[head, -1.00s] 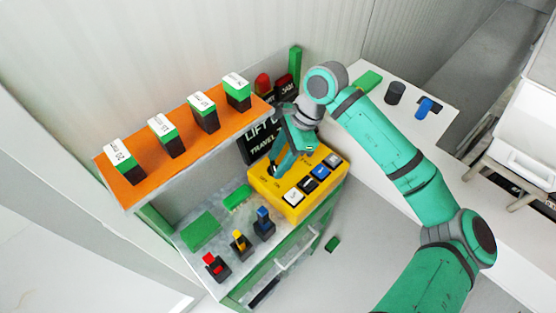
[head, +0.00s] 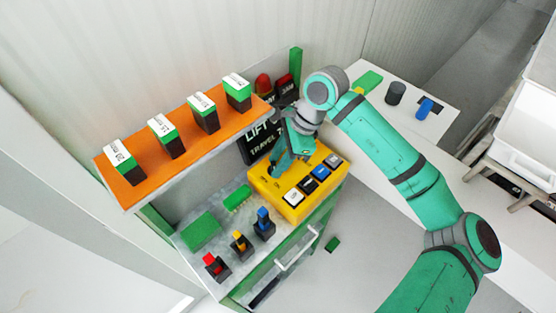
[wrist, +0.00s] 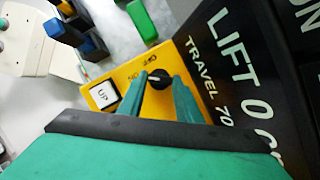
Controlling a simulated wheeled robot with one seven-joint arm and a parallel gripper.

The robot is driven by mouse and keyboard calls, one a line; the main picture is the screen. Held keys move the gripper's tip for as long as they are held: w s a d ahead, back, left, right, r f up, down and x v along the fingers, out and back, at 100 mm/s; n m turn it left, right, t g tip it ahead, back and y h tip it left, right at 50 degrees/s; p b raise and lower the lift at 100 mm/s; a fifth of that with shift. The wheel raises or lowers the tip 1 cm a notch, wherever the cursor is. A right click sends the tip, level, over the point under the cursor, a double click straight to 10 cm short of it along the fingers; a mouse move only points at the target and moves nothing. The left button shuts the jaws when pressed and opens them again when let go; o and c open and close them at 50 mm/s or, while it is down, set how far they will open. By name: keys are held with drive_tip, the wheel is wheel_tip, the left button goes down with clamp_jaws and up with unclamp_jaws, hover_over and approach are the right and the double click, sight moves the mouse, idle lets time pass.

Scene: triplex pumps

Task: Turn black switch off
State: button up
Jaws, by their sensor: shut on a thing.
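The black switch (wrist: 158,80) is a round knob with a pale pointer mark. It sits on top of the yellow control box (head: 262,186), beside printed labels. In the wrist view, the two green fingers of my gripper (wrist: 160,84) are on either side of the knob and shut on it. In the head view, my gripper (head: 282,170) reaches down onto the left end of the box, and the fingers and arm hide the knob.
Several square buttons (head: 307,185) line the front edge of the box. Small levers in red, yellow and blue (head: 263,224) stand to its left. A black display (head: 256,146) stands close behind. An orange shelf (head: 183,142) with several labelled blocks overhangs the left.

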drive_tip(key=m, duration=0.2)
drive_tip(key=m+t, duration=0.1)
drive_tip(key=m, duration=0.1)
drive_tip(key=m+t, duration=0.1)
drive_tip(key=shift+s+m, duration=0.3)
drive_tip(key=shift+m, duration=0.1)
drive_tip(key=m+t, duration=0.1)
drive_tip(key=m, duration=0.1)
drive_tip(key=m+t+h, duration=0.1)
drive_tip(key=m, duration=0.1)
drive_tip(key=shift+s+m, duration=0.15)
drive_tip(key=shift+m, duration=0.25)
drive_tip(key=shift+a+h, duration=0.1)
drive_tip(key=shift+h, duration=0.2)
drive_tip(key=o, duration=0.8)
drive_tip(key=shift+c, duration=0.2)
drive_tip(key=shift+s+r, duration=0.1)
drive_tip(key=shift+r, duration=0.4)
drive_tip(key=s+d, duration=0.8)
drive_tip(key=shift+s+d, duration=0.25)
drive_tip(key=shift+s, duration=0.05)
drive_tip(key=shift+d, duration=0.1)
